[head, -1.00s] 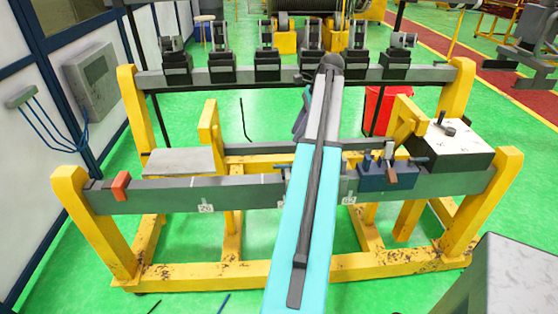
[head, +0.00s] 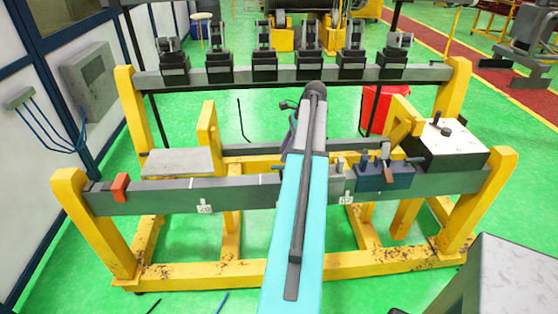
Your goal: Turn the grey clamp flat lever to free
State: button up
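A grey clamp (head: 339,184) sits on the front beam of the yellow frame, just right of my arm and left of the dark blue clamp. A small upright part shows on its top. My arm covers its left side, and I cannot make out the flat lever or its angle. My turquoise arm crosses the middle of the view, with its dark joint above the front beam. A small dark part of my arm's far end shows left of that joint. I cannot make out my gripper's fingers; they are hidden behind the arm.
A dark blue clamp (head: 385,178) with a reddish-brown lever (head: 389,172) stands beside the grey clamp. A white-topped block (head: 445,138) is at the right, an orange clamp (head: 120,187) at the left. Several black clamps line the rear beam (head: 225,76). A red bin (head: 378,108) stands behind.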

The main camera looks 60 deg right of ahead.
aim_at(277, 166)
jog(key=shift+p+x, duration=0.6)
jog(key=shift+x, duration=2.05)
grip_shut()
